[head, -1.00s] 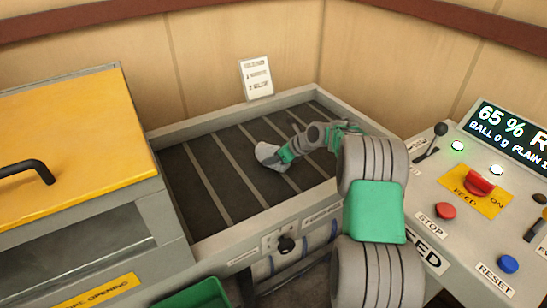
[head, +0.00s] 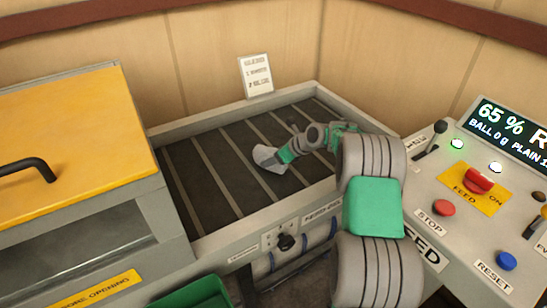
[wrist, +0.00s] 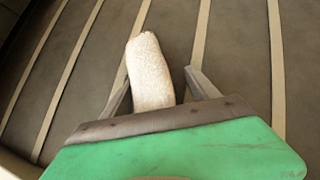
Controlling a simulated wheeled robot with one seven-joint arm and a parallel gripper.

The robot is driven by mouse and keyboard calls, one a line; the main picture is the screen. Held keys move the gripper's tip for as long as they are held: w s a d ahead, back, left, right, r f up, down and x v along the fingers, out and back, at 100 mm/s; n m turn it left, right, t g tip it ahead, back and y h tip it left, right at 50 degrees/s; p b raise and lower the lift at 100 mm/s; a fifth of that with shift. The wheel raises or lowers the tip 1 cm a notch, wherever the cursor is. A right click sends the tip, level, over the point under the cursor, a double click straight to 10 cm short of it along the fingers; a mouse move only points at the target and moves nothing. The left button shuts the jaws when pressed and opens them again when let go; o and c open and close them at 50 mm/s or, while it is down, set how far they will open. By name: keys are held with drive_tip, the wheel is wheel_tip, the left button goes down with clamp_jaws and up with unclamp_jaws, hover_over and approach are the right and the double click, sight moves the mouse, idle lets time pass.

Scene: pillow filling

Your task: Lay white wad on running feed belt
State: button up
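The white wad (wrist: 150,75) is a pale, elongated roll. In the wrist view it sits between the two dark fingers of my gripper (wrist: 158,78) and sticks out past their tips. The left finger lies against it, and a narrow dark gap shows at the right finger. In the head view the wad (head: 268,158) is a small light shape at the end of my gripper (head: 282,153), low over the feed belt (head: 215,185). I cannot tell whether it touches the belt. The belt is dark with pale cross slats.
A control panel with a red feed switch (head: 479,181), a stop button (head: 443,208) and a lit display (head: 510,132) stands at the right. A yellow-lidded bin (head: 75,130) stands at the left. A grey rim (head: 235,118) edges the belt, and a small sign (head: 256,76) stands behind it.

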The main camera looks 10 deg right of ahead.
drive_tip(key=shift+r, duration=0.2)
drive_tip(key=v, duration=1.2)
drive_tip(key=s+a+r+n+g+h, duration=0.2)
drive_tip(key=s+a+r+n+h, duration=0.15)
drive_tip(key=s+a+n, duration=0.65)
drive_tip(key=s+d+f+n+g+h, duration=0.1)
drive_tip(key=s+f+n+h, duration=0.1)
drive_tip(key=s+n, duration=1.6)
drive_tip(key=s, duration=0.4)
drive_tip(key=shift+f+g, duration=0.2)
drive_tip(key=shift+g, duration=0.2)
idle(2.2)
